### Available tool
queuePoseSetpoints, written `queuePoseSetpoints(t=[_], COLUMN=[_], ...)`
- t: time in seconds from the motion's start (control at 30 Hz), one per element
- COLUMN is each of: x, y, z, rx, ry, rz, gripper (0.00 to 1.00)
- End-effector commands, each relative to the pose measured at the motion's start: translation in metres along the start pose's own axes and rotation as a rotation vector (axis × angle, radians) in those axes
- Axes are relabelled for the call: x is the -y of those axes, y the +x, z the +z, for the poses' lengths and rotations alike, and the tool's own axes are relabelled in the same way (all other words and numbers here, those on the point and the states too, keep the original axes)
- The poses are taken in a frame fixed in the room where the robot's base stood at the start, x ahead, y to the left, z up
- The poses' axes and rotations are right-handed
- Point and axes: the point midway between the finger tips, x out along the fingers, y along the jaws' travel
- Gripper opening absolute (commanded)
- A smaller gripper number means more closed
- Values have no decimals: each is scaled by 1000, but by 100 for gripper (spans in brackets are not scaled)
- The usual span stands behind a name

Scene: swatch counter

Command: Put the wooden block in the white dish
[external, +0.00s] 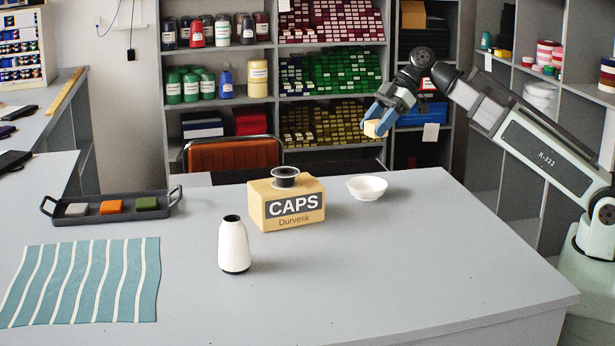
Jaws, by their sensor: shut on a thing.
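The wooden block (372,128) is pale tan and held between the blue fingers of my gripper (377,121). My gripper is shut on it, well above the table and clear of everything else. The white dish (367,194) is a small round bowl standing upright on the grey table. In the picture it lies below the block and slightly to the left. The near wall of the dish hides most of its inside.
A cardboard CAPS box (265,218) with a black spool (285,177) on top stands left of the dish. A white cone of thread (233,246) stands in front. A dark tray (145,208) and striped cloth (83,281) lie left. The table's right side is clear.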

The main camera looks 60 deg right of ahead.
Motion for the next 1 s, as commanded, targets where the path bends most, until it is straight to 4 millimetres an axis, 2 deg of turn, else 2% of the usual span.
queuePoseSetpoints(t=[0.27,0.6,1.0], x=[2,2,2], y=[6,38,58], z=[8,41,61], rx=[0,1,1], ry=[-55,-54,-53], rz=[-58,-56,-55], gripper=[22,22,22])
